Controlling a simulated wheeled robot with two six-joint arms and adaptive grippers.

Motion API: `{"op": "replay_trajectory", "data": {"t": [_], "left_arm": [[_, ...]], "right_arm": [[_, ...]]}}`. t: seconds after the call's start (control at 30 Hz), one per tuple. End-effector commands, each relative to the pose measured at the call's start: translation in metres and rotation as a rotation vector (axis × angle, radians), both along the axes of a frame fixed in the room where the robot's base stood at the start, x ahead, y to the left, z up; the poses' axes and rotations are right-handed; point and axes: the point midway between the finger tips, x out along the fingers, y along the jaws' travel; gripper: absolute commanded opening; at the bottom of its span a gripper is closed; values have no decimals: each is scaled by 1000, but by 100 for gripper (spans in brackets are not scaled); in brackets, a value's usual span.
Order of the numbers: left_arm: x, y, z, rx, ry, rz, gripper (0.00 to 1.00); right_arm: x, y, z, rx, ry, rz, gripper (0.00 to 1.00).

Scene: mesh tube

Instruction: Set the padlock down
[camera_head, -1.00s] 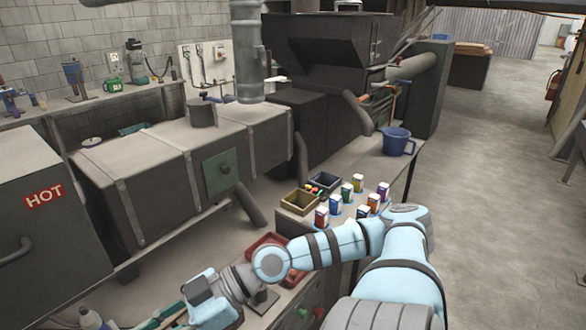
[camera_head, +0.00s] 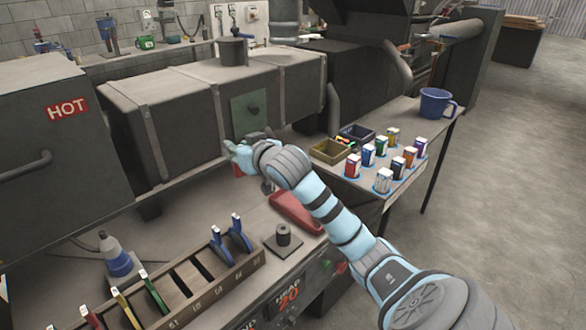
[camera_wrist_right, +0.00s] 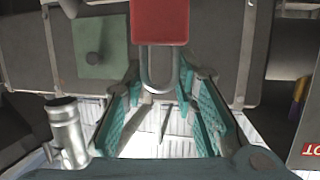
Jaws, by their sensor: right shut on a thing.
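The red padlock (camera_wrist_right: 162,22) shows at the top of the right wrist view, with its grey U-shaped shackle towards my right gripper (camera_wrist_right: 164,84). The gripper's teal-padded fingers are shut on the shackle. In the head view my right gripper (camera_head: 238,153) is in front of the green square plate on the long grey box. A little red of the padlock (camera_head: 238,171) shows below it, mostly hidden by the gripper. It appears held in the air. My left gripper is not in view.
The bench holds a red tray (camera_head: 298,213), a short dark post on a plate (camera_head: 284,237) and a slotted tool rack (camera_head: 190,284). Small bins (camera_head: 331,152) and several coloured cartons stand right of the arm. The grey box (camera_head: 200,110) runs behind the gripper.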

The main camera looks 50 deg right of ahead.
Motion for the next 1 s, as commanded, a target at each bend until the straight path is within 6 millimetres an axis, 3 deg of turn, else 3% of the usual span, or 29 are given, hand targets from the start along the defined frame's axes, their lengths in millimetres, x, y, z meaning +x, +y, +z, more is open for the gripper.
{"op": "replay_trajectory", "data": {"t": [0.13,0.2,0.27,0.5,0.6,0.77,0.9,1.0], "left_arm": [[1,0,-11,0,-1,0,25],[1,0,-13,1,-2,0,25],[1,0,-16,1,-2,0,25],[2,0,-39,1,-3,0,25],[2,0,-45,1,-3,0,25],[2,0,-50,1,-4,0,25],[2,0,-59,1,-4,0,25],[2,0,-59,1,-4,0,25]], "right_arm": [[4,-20,5,2,0,-157,0],[4,-24,-1,-2,3,-186,0],[3,-24,-16,-3,8,-191,0],[3,-24,-109,-5,10,-188,0],[3,-24,-135,-6,6,-187,0],[3,-24,-158,-6,4,-186,0],[3,-24,-186,-6,5,-186,0],[3,-24,-192,-7,3,-186,0]]}}
